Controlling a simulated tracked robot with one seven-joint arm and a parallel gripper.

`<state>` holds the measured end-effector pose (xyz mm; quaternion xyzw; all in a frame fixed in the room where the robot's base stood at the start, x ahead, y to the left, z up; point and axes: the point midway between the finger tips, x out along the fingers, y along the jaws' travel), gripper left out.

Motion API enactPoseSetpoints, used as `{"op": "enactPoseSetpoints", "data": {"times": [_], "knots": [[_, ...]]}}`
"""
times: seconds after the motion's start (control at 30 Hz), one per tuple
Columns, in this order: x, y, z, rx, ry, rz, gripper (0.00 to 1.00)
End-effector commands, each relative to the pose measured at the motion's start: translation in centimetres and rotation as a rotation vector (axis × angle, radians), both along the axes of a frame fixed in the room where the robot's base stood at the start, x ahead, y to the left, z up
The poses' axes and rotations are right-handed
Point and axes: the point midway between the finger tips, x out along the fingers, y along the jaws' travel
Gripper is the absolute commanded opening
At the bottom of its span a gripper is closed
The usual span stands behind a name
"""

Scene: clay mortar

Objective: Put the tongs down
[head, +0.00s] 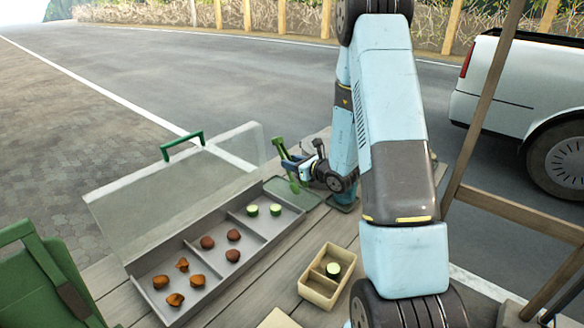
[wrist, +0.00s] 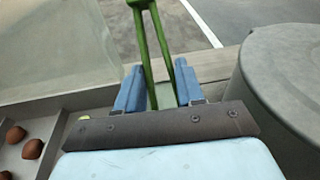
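The green tongs (wrist: 155,48) show in the wrist view with their joined end pointing away and their two legs between my blue fingers. My gripper (wrist: 158,86) is closed against both legs. In the head view the tongs (head: 279,149) stand tilted in my gripper (head: 302,167), at the far right end of the grey tray. A flat dark green area (head: 292,196) lies below them; whether the tongs touch it I cannot tell. The lower tips are partly hidden by my gripper.
The grey tray (head: 211,295) holds brown and green pieces in compartments. Its clear lid (head: 150,205) stands open with a green handle. A small wooden box (head: 316,297) with one green piece stands nearer. A large grey rounded object (wrist: 285,75) is close right of my gripper.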

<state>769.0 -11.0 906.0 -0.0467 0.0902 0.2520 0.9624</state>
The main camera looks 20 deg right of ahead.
Motion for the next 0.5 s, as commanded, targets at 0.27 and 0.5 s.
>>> {"op": "enactPoseSetpoints", "data": {"times": [0.27, 0.5], "knots": [[0.0, 0.5, -2.0, 0.0, -0.001, 0.007, 0.33], [0.0, 0.5, -2.1, 0.0, -0.001, 0.007, 0.33]]}}
